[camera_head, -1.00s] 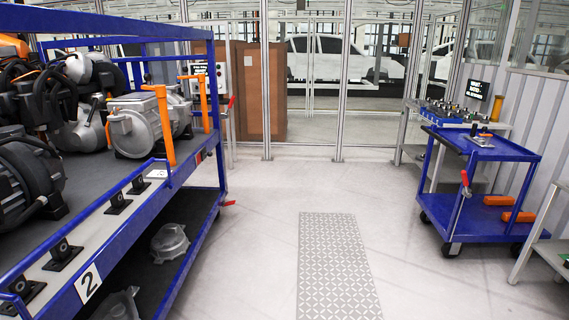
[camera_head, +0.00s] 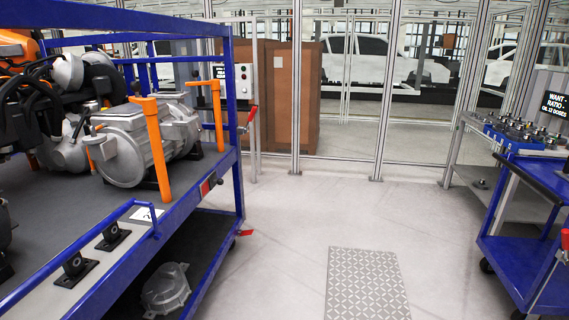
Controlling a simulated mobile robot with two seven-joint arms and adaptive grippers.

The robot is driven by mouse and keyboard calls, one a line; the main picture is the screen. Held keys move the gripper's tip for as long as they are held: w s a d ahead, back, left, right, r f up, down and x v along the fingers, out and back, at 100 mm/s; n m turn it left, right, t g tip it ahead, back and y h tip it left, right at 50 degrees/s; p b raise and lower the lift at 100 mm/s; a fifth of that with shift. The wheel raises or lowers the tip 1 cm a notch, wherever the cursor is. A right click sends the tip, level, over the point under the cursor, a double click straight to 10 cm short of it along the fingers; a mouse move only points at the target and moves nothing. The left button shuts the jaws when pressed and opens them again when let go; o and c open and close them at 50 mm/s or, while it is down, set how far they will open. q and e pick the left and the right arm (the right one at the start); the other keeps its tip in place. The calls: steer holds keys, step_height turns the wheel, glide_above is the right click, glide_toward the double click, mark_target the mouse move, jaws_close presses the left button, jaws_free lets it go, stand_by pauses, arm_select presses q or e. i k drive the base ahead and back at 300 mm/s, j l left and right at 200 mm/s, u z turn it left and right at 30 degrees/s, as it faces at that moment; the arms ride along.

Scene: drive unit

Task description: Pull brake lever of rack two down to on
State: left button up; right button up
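The blue rack (camera_head: 238,180) fills the left side, with motors on its dark upper deck. A small red lever (camera_head: 244,232) sticks out low at the rack's far right corner. A second red handle (camera_head: 252,114) stands higher, beside a grey button box (camera_head: 243,82) behind the rack. I cannot tell which of the two is the brake lever or whether it is on or off. The number plate of the rack is out of view. Neither of my grippers is in view.
Orange posts (camera_head: 157,148) stand on the rack's deck. A blue cart (camera_head: 520,265) with a red handle (camera_head: 565,240) is at the right edge. Clear floor with a patterned metal plate (camera_head: 366,285) lies between. A glazed partition (camera_head: 382,100) closes the back.

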mark_target(254, 109)
steer(key=i+j+u, duration=0.1)
steer(key=i+u, duration=0.25)
steer(key=i, duration=1.05)
steer(key=i+j+z, duration=0.15)
steer(key=i, duration=0.2)
